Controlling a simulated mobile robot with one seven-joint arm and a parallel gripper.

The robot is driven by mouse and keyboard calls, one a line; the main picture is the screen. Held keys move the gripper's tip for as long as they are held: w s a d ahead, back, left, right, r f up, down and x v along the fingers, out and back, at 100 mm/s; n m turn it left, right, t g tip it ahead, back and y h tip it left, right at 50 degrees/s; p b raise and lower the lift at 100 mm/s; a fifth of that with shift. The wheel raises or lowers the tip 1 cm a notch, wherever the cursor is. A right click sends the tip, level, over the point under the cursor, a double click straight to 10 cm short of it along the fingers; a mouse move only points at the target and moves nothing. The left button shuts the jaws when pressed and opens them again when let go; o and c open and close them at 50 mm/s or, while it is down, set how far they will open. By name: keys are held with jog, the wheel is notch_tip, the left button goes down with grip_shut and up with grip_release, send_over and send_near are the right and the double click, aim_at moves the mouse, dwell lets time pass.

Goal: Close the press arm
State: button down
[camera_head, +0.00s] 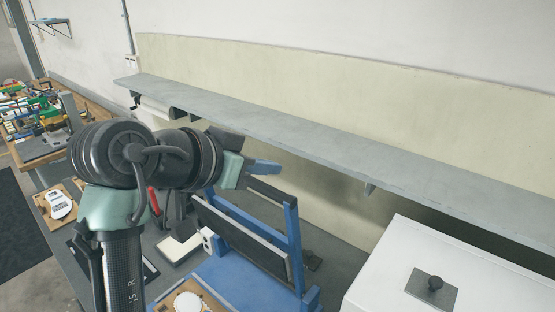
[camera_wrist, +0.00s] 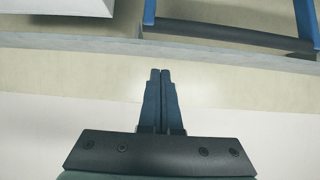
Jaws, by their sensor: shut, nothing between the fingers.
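The press arm (camera_head: 293,236) is a blue frame with a dark bar (camera_head: 265,190) across its top, raised above a blue base (camera_head: 235,274). A long dark plate (camera_head: 243,244) slants across the frame. The blue frame's dark bar (camera_wrist: 232,38) shows at the upper right there, apart from the fingertips. My arm hides part of the frame's left side.
A long grey shelf (camera_head: 330,146) runs along the wall close behind my gripper. An insole-like piece (camera_head: 187,302) lies on a board at the front. A cluttered table (camera_head: 40,150) is at far left.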

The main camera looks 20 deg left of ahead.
aim_at(281, 193)
jog(key=w+f+p, duration=0.1)
jog(key=w+d+f+p, duration=0.1)
jog(key=w+f+p, duration=0.2)
jog(key=f+p, duration=0.1)
jog(key=shift+w+d+f, duration=0.2)
jog(key=shift+w+d, duration=0.1)
jog(key=shift+d, duration=0.05)
jog(key=shift+s+a+f, duration=0.1)
jog(key=shift+s+f, duration=0.1)
jog(key=shift+s, duration=0.25)
jog(key=shift+f, duration=0.1)
jog(key=shift+f, duration=0.1)
